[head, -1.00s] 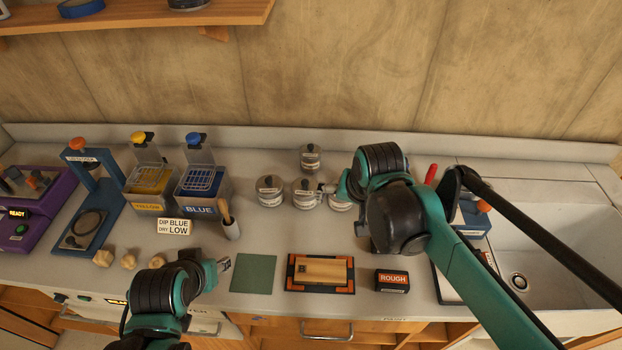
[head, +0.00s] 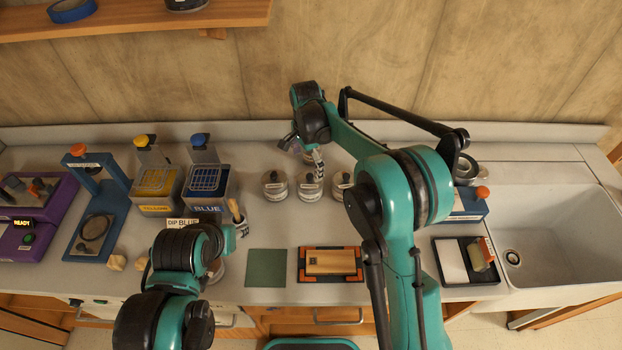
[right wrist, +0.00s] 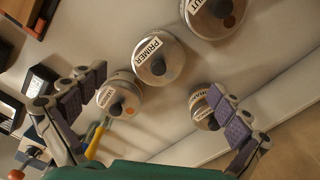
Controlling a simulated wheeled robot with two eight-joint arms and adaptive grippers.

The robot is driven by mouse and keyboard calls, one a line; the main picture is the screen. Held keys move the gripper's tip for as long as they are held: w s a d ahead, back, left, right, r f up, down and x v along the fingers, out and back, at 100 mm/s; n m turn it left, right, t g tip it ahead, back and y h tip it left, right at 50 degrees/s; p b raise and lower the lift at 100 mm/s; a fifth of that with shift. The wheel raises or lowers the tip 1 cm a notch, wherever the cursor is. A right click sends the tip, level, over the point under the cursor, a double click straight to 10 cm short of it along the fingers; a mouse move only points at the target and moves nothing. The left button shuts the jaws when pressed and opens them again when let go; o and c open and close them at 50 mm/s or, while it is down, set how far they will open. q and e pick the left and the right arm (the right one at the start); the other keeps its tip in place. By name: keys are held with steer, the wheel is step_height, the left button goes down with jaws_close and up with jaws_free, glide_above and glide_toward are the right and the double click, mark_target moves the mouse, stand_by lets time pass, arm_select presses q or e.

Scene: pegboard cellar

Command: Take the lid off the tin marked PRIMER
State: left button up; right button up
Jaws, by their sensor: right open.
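The PRIMER tin (right wrist: 158,58) is a round pale metal tin, its lid on, with a black knob on top. In the head view it appears to be the middle tin (head: 310,187) of the front row. My right gripper (right wrist: 158,100) is open and empty above the tins; in the head view it (head: 305,151) hangs over the back of the group. One finger overlaps a back tin (right wrist: 203,106) in the wrist view; I cannot tell the gap. Other lidded tins (right wrist: 118,96) (right wrist: 214,14) flank PRIMER. My left gripper (head: 236,238) is mostly hidden by its wrist, left front.
Left stand a yellow dip tank (head: 157,190) and a blue one (head: 207,188), and a brush cup (head: 239,224). In front lie a green mat (head: 266,268) and a wooden block (head: 330,262) on a tray. A sink (head: 560,240) is right. The wall is close behind the tins.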

mark_target(309, 176)
steer(key=f, duration=0.4)
steer(key=f+b, duration=0.1)
steer(key=shift+w+d+f, duration=0.2)
steer(key=shift+d+f, duration=0.1)
steer(key=shift+f, duration=0.1)
steer(key=shift+s, duration=0.1)
jaws_close()
